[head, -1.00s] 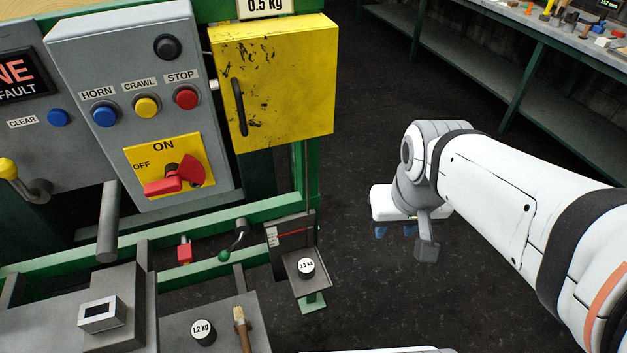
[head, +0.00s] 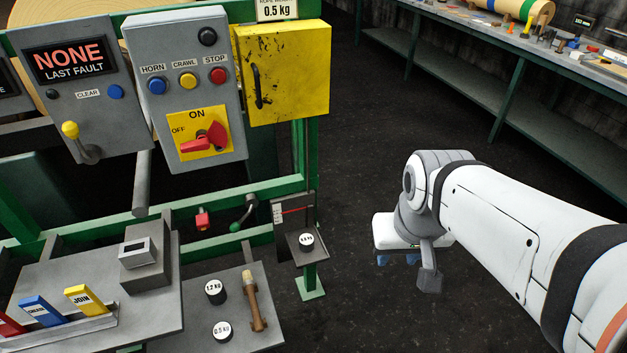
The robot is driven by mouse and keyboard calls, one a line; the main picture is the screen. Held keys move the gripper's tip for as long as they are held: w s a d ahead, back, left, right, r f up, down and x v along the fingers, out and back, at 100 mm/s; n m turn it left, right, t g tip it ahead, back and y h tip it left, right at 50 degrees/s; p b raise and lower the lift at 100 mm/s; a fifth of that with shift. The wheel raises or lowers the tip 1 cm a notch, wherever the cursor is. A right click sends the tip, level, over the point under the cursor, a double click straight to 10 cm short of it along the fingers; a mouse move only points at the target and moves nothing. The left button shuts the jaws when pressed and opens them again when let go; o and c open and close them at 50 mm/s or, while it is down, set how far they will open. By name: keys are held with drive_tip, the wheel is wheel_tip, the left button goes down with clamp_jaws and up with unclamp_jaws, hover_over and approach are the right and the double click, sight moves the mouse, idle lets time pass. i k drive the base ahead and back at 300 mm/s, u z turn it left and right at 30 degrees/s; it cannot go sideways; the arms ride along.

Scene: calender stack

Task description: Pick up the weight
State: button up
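Three dark weights with white labelled tops are in the head view. One weight reading 1.2 kg (head: 214,291) stands on a grey shelf (head: 190,318) at lower centre. A weight reading 0.5 kg (head: 222,331) stands just in front of it. A third weight (head: 306,242), its label too small to read surely, stands on a small plate of a green-footed stand with a scale. My gripper (head: 398,260) is right of the stand, pointing down over the dark floor and apart from all weights. Its blue fingertips show with a gap between them, nothing visible in it.
A wooden-handled brush (head: 254,300) lies beside the shelf weights. A yellow cabinet (head: 288,72) and grey control box (head: 190,90) stand behind, on green framing. A workbench (head: 540,75) is at back right. The floor between is clear.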

sight(307, 240)
drive_tip(key=u, duration=0.15)
drive_tip(key=i, duration=0.85)
drive_tip(key=z, duration=0.05)
